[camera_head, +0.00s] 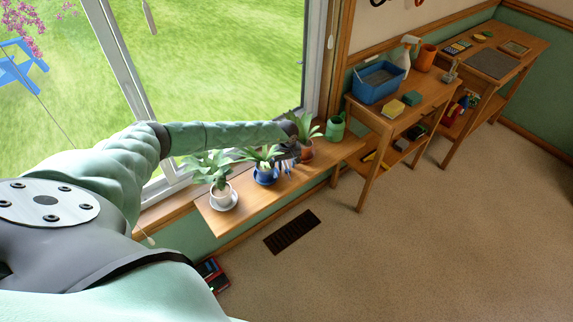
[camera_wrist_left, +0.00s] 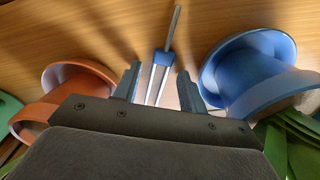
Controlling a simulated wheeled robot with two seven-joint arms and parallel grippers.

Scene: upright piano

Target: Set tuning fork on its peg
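The tuning fork (camera_wrist_left: 163,66) shows in the left wrist view, with a blue middle, a thin grey stem and two pale prongs. It is over the wooden shelf, between an orange pot and a blue pot. Its stem points away from my gripper and its prongs point toward it. My left gripper (camera_wrist_left: 159,84) is open, with one finger on each side of the prongs and gaps on both sides. In the head view my left gripper (camera_head: 288,160) is at the plant shelf, where the fork is hard to make out. I cannot identify the peg. My right gripper is out of view.
The plant shelf (camera_head: 240,217) holds a white pot (camera_head: 222,194), a blue pot (camera_head: 266,174), an orange pot (camera_head: 305,151) and a green watering can (camera_head: 335,128). A wooden table (camera_head: 424,95) with a blue bin (camera_head: 378,82) stands to the right. The carpet in front is mostly clear.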

